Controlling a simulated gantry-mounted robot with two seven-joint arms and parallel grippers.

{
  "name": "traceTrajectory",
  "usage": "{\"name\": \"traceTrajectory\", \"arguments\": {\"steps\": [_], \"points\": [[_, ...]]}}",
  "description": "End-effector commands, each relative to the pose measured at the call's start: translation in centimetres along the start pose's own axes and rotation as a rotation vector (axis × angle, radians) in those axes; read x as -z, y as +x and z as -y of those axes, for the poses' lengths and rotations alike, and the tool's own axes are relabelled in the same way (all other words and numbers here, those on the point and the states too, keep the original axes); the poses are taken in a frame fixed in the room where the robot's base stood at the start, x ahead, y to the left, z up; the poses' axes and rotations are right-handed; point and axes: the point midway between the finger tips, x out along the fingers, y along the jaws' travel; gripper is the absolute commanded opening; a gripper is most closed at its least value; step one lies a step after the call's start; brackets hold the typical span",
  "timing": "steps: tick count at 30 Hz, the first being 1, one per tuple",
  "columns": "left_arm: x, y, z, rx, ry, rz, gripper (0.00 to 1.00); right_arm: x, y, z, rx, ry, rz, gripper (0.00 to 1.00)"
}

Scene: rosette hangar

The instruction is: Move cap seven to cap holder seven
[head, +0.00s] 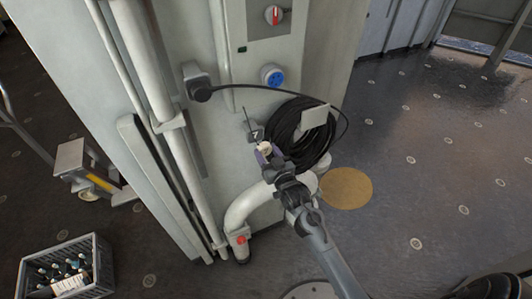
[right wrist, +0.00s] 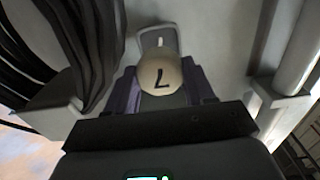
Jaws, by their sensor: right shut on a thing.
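Cap seven (right wrist: 161,74) is a round cream cap with a black 7, upside down in the right wrist view. My right gripper (right wrist: 161,88) is shut on it, with a purple finger on each side. In the head view the cap (head: 264,147) shows as a small pale round at the tip of my right gripper (head: 268,154). Cap holder seven (head: 255,134), a small dark plate marked 7, is on the grey cabinet just above the cap. A grey bracket (right wrist: 158,37) shows right behind the cap; I cannot tell whether they touch. My left gripper is not in view.
A blue socket (head: 272,75) is above. A crate of bottles (head: 66,268) stands lower left.

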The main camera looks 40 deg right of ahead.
Motion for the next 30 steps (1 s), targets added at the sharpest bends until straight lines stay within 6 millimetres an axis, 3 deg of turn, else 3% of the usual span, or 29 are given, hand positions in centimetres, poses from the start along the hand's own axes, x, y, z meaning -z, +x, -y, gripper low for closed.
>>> {"name": "traceTrajectory", "arguments": {"steps": [15, 30], "points": [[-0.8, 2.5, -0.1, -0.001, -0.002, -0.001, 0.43, -0.2, 3.9, 0.0, 0.000, 0.000, 0.000, 0.05], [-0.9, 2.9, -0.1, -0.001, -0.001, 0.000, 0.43, 0.1, 4.8, 0.0, 0.000, -0.001, 0.001, 0.05]]}}
